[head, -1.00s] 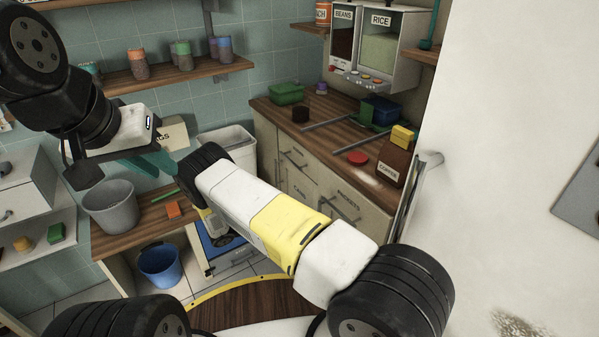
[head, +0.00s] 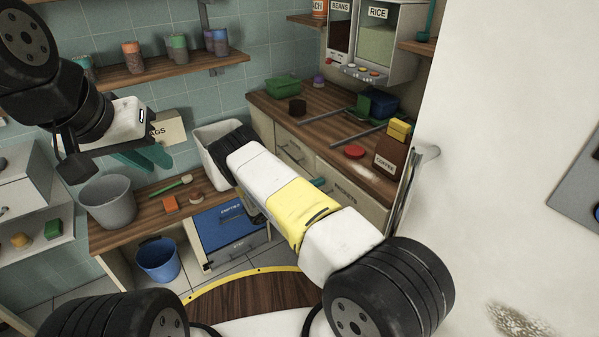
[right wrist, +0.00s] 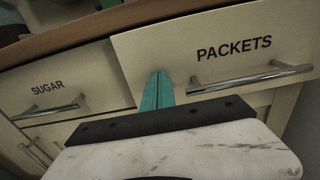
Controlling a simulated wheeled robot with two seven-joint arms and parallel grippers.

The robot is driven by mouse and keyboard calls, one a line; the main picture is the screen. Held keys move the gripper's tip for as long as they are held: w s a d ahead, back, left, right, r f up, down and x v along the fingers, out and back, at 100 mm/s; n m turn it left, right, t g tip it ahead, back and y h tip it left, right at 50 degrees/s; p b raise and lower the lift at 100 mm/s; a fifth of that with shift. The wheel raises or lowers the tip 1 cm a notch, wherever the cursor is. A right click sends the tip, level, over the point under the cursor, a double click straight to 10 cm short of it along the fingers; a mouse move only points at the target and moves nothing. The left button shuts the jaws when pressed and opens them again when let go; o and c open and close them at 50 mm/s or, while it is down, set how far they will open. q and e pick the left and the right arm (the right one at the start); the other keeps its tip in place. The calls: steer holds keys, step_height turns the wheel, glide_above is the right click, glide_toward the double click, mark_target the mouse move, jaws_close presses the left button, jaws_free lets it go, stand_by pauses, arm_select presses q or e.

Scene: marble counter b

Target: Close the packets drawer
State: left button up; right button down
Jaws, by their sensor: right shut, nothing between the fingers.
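The packets drawer (right wrist: 285,55) has a cream front, a dark PACKETS label and a metal bar handle. In the right wrist view its front stands proud of the sugar drawer (right wrist: 75,75) beside it, so it is partly out. In the head view the packets drawer (head: 362,204) shows under the counter edge, partly hidden by my right arm. My right gripper (right wrist: 157,88) is shut and empty, its teal fingertips at the left part of the packets front, left of the handle. I cannot tell whether they touch it. My left gripper (head: 146,157) is open and empty above the lower wooden counter.
The wooden counter (head: 310,130) above the drawers holds a red lid (head: 354,152), a coffee box (head: 391,158) and other items. A grey bin (head: 107,203) and a blue bucket (head: 158,260) stand at left. A white panel fills the right side.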

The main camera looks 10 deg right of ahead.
steer(key=shift+d, duration=0.1)
steer(key=x, duration=0.3)
steer(key=shift+w+d, duration=0.1)
steer(key=shift+d, duration=0.1)
steer(key=shift+r, duration=0.1)
steer(key=shift+w+d, duration=0.1)
